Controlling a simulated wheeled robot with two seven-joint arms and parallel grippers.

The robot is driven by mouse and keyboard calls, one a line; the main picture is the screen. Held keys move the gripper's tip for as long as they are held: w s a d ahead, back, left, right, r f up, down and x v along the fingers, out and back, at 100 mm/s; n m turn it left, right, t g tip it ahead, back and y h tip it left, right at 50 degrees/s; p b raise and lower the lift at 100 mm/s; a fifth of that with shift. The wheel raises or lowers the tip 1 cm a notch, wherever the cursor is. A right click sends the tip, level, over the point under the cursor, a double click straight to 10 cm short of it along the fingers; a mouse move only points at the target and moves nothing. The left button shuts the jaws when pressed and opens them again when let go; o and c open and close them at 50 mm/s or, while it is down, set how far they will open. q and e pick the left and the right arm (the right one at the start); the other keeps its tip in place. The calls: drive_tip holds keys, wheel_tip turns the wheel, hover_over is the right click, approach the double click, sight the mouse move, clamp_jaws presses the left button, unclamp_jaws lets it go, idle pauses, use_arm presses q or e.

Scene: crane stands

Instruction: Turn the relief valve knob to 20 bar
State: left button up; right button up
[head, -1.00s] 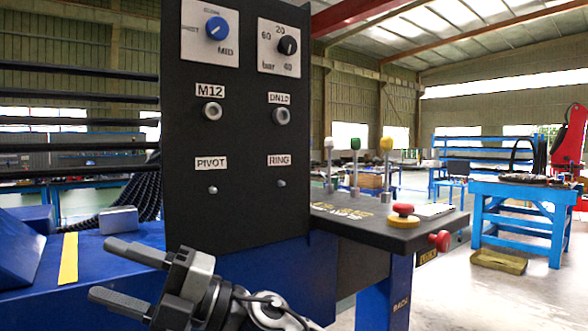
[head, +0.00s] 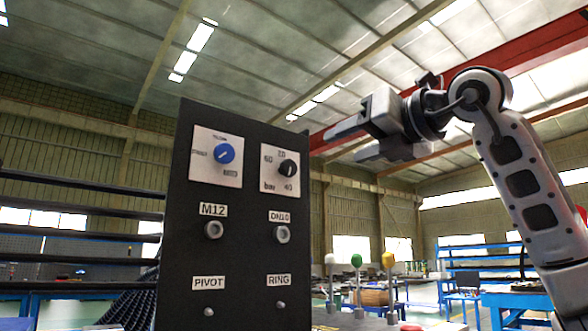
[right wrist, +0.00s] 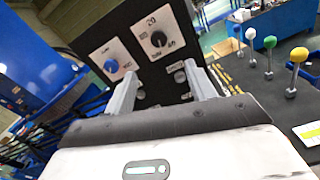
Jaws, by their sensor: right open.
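The relief valve knob is a black knob (head: 288,168) on a white plate marked 20, 40, 60 and bar, at the upper right of the dark panel (head: 245,205). It also shows in the right wrist view (right wrist: 158,39). Its pointer direction is hard to read in the head view. My right gripper (head: 340,143) is open and empty, raised to the right of the panel's upper part. In the right wrist view its two fingers reach toward the panel, with the black knob beyond them, apart from them. My left gripper is not in view.
A blue knob (head: 224,154) on its own plate sits left of the black knob. Below are fittings labelled M12 and DN10 and pins labelled PIVOT and RING. Levers with white, green (head: 356,260) and yellow (head: 388,259) tops stand right of the panel.

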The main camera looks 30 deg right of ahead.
sight(290, 168)
drive_tip(key=w+p, duration=0.1)
drive_tip(key=w, duration=0.4)
drive_tip(key=w+a+p, duration=0.1)
drive_tip(key=w, duration=0.4)
drive_tip(key=w+p, duration=0.2)
drive_tip(key=w, duration=0.3)
drive_tip(key=shift+w+a, duration=0.2)
drive_tip(key=shift+w, duration=0.05)
drive_tip(key=c, duration=1)
